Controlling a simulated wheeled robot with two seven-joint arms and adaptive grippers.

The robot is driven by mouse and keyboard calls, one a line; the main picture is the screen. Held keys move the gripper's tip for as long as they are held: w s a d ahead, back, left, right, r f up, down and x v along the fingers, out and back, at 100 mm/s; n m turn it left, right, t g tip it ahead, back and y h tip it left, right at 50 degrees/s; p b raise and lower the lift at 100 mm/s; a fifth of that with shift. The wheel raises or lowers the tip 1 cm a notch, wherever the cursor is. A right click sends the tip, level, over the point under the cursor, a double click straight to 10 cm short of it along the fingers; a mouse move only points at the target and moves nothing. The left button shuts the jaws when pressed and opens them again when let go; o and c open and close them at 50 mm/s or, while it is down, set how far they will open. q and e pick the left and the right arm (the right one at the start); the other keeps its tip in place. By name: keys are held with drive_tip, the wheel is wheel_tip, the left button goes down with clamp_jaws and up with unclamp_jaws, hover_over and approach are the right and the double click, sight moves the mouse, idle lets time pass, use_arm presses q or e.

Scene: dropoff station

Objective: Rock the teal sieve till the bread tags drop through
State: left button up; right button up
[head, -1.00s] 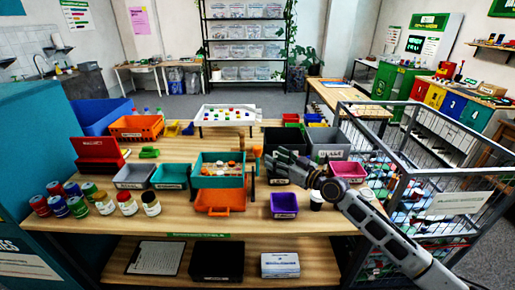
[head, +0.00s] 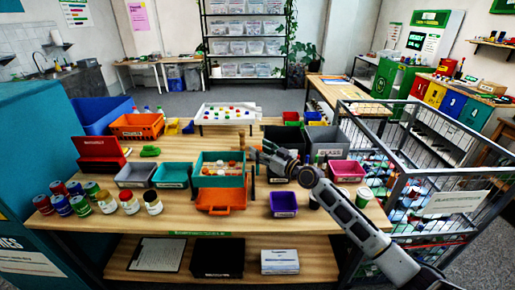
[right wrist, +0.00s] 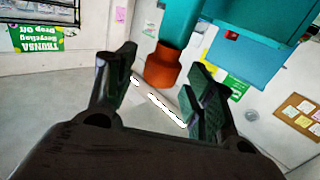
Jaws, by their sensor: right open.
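The teal sieve (head: 222,182) stands over an orange tray (head: 222,208) at the middle of the table. Small orange and pale pieces show inside the sieve; I cannot tell which are bread tags. My right gripper (head: 258,153) is open and empty at the sieve's right side. In the right wrist view the open fingers (right wrist: 160,92) have an orange-tipped teal handle (right wrist: 163,66) ahead of and between them. I cannot tell whether the fingers touch the handle. My left gripper is out of view.
A grey bin (head: 137,184) and a teal bin (head: 172,185) stand left of the sieve. A purple bin (head: 284,212), a black bin (head: 283,135) and a pink bin (head: 346,170) are at right. A wire cage (head: 440,160) borders the right side.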

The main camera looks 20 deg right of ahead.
drive_tip(key=shift+x, duration=1)
clamp_jaws()
